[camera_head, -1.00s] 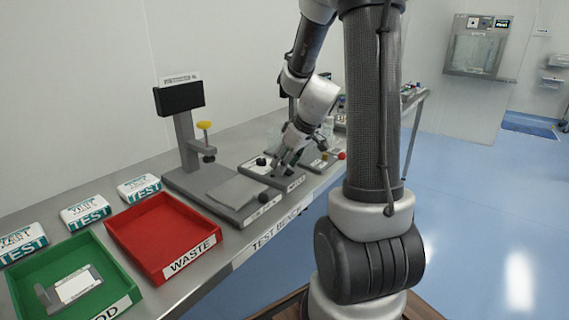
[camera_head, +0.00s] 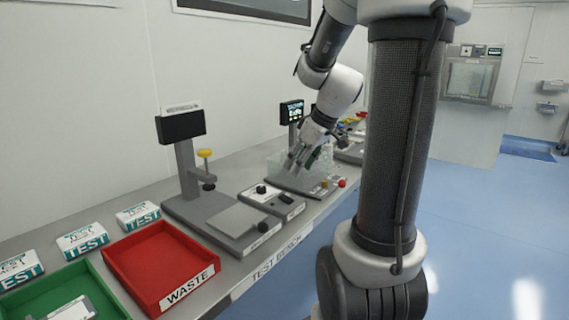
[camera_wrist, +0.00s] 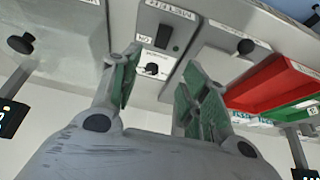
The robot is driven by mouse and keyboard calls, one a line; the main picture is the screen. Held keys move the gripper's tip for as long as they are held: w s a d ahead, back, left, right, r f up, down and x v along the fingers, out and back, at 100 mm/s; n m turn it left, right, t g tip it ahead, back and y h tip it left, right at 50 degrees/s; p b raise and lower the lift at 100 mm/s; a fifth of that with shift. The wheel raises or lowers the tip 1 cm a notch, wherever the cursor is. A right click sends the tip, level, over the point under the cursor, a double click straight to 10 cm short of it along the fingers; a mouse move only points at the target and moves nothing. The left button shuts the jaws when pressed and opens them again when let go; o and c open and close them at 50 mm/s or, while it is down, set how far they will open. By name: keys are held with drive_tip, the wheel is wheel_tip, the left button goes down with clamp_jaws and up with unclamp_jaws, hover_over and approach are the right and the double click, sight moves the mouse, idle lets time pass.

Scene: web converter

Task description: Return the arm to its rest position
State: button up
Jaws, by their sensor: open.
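My gripper (camera_head: 306,160) is at the end of my raised arm, above the far part of the test bench, over a grey station with a clear cover. In the wrist view my gripper (camera_wrist: 160,85) shows two green-padded fingers spread apart with nothing between them. Beyond the fingers are a small grey box with a black knob (camera_wrist: 152,68) and labels. In the head view my arm bends down from the top toward the bench, and its thick column fills the right of centre.
A red WASTE tray (camera_head: 205,250) and a green tray (camera_head: 105,300) stand at the near left, with white TEST packs (camera_head: 82,240) behind. A grey stand with a dark display (camera_head: 180,126) and a second display (camera_head: 291,112) rise from the bench. Blue floor (camera_head: 490,220) is open at right.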

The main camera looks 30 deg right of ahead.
drive_tip(key=s+a+r+m+h, duration=0.1)
drive_tip(key=s+a, duration=0.3)
drive_tip(key=s, duration=0.4)
drive_tip(key=s+a+r+m, duration=0.3)
drive_tip(key=s+a, duration=0.1)
drive_tip(key=s, duration=0.5)
drive_tip(key=shift+s+a+g+h, duration=0.15)
drive_tip(key=shift+g+h, duration=0.15)
drive_tip(key=shift+h, duration=0.1)
